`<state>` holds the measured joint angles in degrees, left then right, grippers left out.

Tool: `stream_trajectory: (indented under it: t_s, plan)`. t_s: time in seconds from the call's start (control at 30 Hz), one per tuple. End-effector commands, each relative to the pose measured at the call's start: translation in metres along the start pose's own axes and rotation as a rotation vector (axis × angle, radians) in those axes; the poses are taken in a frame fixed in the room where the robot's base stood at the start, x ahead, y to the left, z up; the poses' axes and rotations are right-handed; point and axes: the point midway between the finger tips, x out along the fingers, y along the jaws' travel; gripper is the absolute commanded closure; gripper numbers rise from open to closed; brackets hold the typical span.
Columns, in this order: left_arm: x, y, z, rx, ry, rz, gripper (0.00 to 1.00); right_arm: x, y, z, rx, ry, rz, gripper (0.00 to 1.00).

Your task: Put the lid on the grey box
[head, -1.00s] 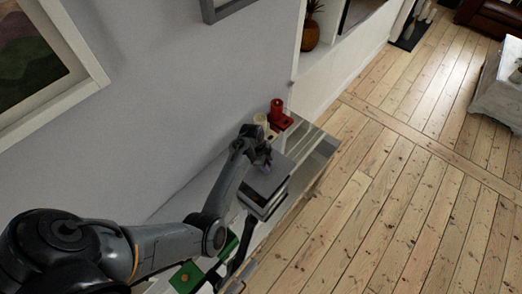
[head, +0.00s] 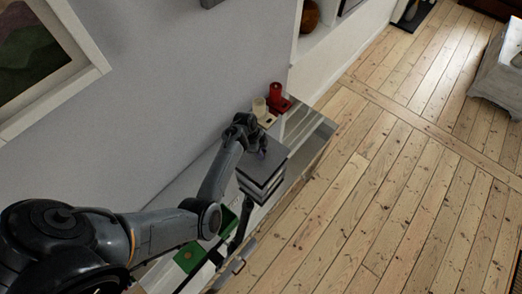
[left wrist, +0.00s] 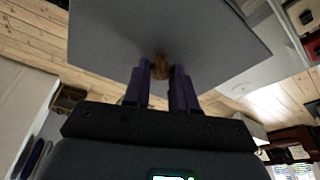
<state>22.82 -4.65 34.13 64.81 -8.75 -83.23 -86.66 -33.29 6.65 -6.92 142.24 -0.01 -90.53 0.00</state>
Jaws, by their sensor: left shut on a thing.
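The grey lid (head: 266,153) is a flat square plate, held roughly level. In the left wrist view the lid (left wrist: 215,35) has a small round wooden knob (left wrist: 160,66). My left gripper (head: 262,153) is shut on this knob; its purple fingers (left wrist: 161,82) show on either side of it. The grey box (head: 260,190) shows just below the lid in the head view, on the light-topped furniture by the wall. The lid hides the box's top, and I cannot tell how wide the gap is. My right gripper is not in view.
A green thing (head: 190,256) lies at the near end of the furniture. The wall is close on the left; bare floorboards (head: 380,200) are clear on the right.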

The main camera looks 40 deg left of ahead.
Motion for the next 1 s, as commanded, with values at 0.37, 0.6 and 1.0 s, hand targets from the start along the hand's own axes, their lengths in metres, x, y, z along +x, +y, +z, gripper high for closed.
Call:
stream_trajectory:
  t_s: [0.37, 0.6, 1.0]
  plan:
    - [0.034, 0.0, 0.011, -0.001, -0.001, 0.001, 1.0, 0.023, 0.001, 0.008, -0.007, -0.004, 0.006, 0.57]
    - [0.047, 0.0, 0.015, 0.0, 0.0, 0.0, 1.0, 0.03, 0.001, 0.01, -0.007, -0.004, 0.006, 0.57]
    - [0.051, 0.0, 0.016, -0.001, 0.0, 0.0, 1.0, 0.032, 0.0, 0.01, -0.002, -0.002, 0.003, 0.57]
